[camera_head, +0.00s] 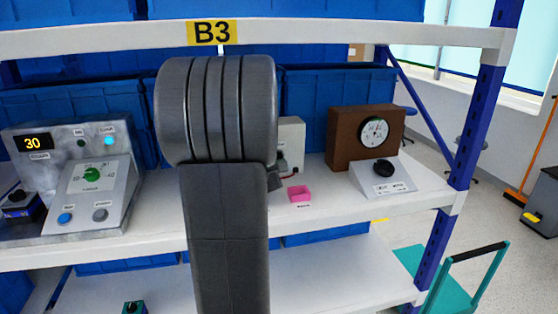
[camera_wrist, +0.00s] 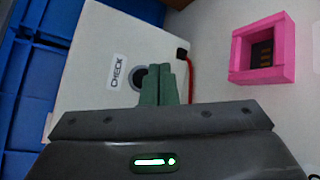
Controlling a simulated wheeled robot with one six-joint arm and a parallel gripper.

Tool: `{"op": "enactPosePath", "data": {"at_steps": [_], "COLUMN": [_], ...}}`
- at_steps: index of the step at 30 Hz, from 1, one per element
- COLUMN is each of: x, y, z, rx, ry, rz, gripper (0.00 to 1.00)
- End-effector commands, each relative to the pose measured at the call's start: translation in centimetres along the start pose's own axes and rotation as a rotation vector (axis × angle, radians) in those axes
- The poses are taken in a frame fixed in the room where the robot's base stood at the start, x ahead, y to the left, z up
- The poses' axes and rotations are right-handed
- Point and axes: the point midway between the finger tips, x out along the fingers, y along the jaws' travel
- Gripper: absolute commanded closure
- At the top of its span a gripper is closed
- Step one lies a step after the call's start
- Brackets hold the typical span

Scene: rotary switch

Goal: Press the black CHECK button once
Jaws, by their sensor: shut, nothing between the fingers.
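The white box (camera_wrist: 100,60) bears a CHECK label (camera_wrist: 117,71) in the wrist view. In the head view the white box (camera_head: 293,134) is partly hidden behind my arm, and my fingers are not visible there.
A pink open tray (camera_wrist: 240,50) lies beside the box, with a dark item inside; a red cable runs by the box. On the shelf (camera_head: 325,212) stand a brown box with a dial (camera_head: 345,140), a black-knob panel (camera_head: 392,183) and a grey console (camera_head: 95,205). Blue bins (camera_head: 330,100) stand behind.

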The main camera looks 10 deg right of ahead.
Motion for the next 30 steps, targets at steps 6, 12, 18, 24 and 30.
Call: {"op": "enactPosePath", "data": {"at_steps": [6, 12, 18, 24, 30], "x": [-1.5, -2.5, -2.5, -2.5, -2.5], "y": [-1.4, -2.0, -2.0, -1.9, -1.9], "z": [1.1, 1.8, 1.8, 1.8, 1.8], "rx": [0.002, 0.001, 0.0, 0.0, 0.0], "ry": [-0.002, -0.001, 0.0, 0.0, 0.0], "rz": [0.001, 0.0, -0.001, 0.0, 0.0], "gripper": [1.0, 1.0, 1.0, 1.0, 1.0]}}
